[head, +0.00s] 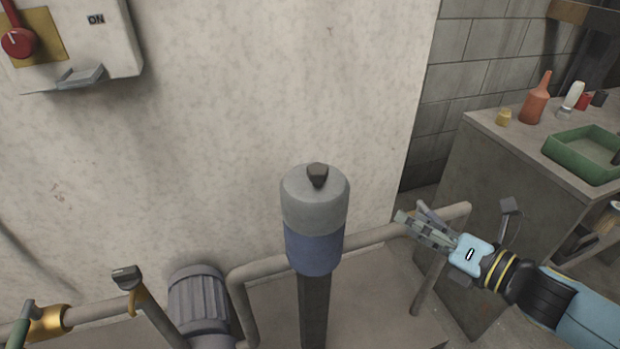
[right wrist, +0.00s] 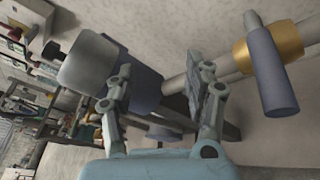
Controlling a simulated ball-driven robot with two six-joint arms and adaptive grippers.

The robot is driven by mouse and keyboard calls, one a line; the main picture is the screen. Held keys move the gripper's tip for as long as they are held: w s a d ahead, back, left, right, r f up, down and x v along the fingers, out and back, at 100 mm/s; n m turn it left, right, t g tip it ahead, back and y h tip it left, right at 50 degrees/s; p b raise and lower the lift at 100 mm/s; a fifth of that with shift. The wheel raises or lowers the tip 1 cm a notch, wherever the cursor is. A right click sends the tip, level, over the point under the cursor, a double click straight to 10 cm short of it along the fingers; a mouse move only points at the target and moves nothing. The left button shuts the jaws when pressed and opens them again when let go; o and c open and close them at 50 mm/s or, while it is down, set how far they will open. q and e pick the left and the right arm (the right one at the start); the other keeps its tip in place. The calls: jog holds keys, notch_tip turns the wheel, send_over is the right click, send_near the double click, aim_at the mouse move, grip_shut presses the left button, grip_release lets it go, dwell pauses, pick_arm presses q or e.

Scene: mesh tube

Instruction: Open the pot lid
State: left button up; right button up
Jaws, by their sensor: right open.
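The pot (head: 313,247) is an upright blue-grey cylinder on a dark post. Its grey lid (head: 314,205) sits on top, with a small dark knob (head: 317,175) at the middle. My right gripper (head: 415,222) is to the right of the pot, apart from it, with its fingers pointing left. In the right wrist view my right gripper (right wrist: 158,82) is open, with nothing seen held between the fingers. The lid (right wrist: 92,62) shows there at the upper left, with the blue body (right wrist: 142,88) beside it. My left gripper is not in view.
Pipes (head: 375,236) run behind the pot, and a grey motor (head: 198,300) stands at the lower left. A workbench (head: 490,150) with a green tray (head: 570,168) and an orange bottle (head: 536,98) is at the right. A wall box with a red switch (head: 18,42) hangs at the upper left.

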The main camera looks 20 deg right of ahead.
jog(key=a+r+n+y+b, duration=0.3)
jog(key=a+r+n+y, duration=0.15)
jog(key=r+n, duration=0.3)
jog(key=n+g+y, duration=0.3)
jog(key=n, duration=0.4)
send_near(327, 175)
jog(key=a, duration=0.1)
jog(key=shift+m, duration=0.25)
jog(key=x, duration=1)
jog(key=shift+w, duration=0.55)
grip_shut()
jog(key=shift+a, duration=0.1)
